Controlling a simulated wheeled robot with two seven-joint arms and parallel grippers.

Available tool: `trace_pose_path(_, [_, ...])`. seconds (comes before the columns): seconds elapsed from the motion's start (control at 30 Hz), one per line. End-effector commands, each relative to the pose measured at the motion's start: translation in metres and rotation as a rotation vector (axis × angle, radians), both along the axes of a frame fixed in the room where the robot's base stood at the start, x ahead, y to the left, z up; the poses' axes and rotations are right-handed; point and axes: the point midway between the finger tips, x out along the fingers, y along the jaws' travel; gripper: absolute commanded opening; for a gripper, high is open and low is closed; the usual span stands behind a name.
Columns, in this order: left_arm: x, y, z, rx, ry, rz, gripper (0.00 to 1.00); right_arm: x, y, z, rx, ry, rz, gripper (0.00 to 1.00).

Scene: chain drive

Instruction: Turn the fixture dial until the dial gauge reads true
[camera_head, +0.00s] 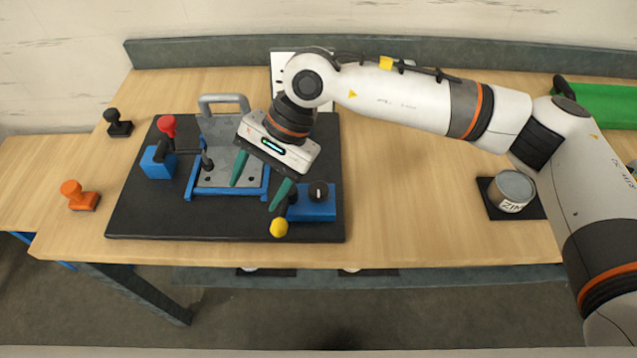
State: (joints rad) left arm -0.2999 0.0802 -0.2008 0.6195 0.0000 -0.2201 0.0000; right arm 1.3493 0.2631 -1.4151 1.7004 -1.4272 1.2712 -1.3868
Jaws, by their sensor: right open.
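A fixture stands on a dark mat (125,222): a grey metal plate (216,130) with a handle sits in a blue frame (225,192). A blue block (318,210) at its right carries a round black knob (318,191), which looks like the dial, and a lever with a yellow ball (279,227). A white panel (285,68) behind is partly hidden by my arm; no gauge reading can be made out. My right gripper (254,197) is open, its green fingers pointing down over the plate's right side and the lever, left of the knob. My left gripper is out of view.
At the mat's left, a blue block (157,163) holds a red-knobbed lever (167,125). A black stamp (118,124) and an orange stamp (80,196) stand further left. A tin (513,190) stands on a dark pad at right. The table between mat and tin is clear.

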Motion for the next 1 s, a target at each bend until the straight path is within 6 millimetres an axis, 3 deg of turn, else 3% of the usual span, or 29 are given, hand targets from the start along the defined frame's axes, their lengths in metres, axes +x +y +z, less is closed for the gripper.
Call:
trace_pose_path(0.03, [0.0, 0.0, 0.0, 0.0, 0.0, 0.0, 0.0, 0.023, -0.024, -0.001, -0.121, -0.099, 0.033, 0.6])
trace_pose_path(0.1, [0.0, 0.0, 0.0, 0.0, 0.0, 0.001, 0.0, 0.047, -0.053, -0.001, -0.264, -0.195, 0.072, 0.6])
trace_pose_path(0.2, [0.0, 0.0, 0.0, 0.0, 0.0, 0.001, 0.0, 0.068, -0.082, 0.004, -0.399, -0.268, 0.102, 0.6])
trace_pose_path(0.3, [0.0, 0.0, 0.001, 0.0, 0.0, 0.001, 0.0, 0.075, -0.094, 0.006, -0.456, -0.293, 0.113, 0.6])
trace_pose_path(0.47, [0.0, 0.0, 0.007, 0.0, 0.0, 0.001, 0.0, 0.076, -0.095, -0.01, -0.462, -0.291, 0.115, 0.6])
trace_pose_path(0.8, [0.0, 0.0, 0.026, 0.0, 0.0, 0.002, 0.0, 0.074, -0.094, -0.077, -0.458, -0.289, 0.116, 0.6])
trace_pose_path(1.0, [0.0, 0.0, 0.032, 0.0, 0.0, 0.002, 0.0, 0.075, -0.094, -0.103, -0.455, -0.291, 0.115, 0.6])
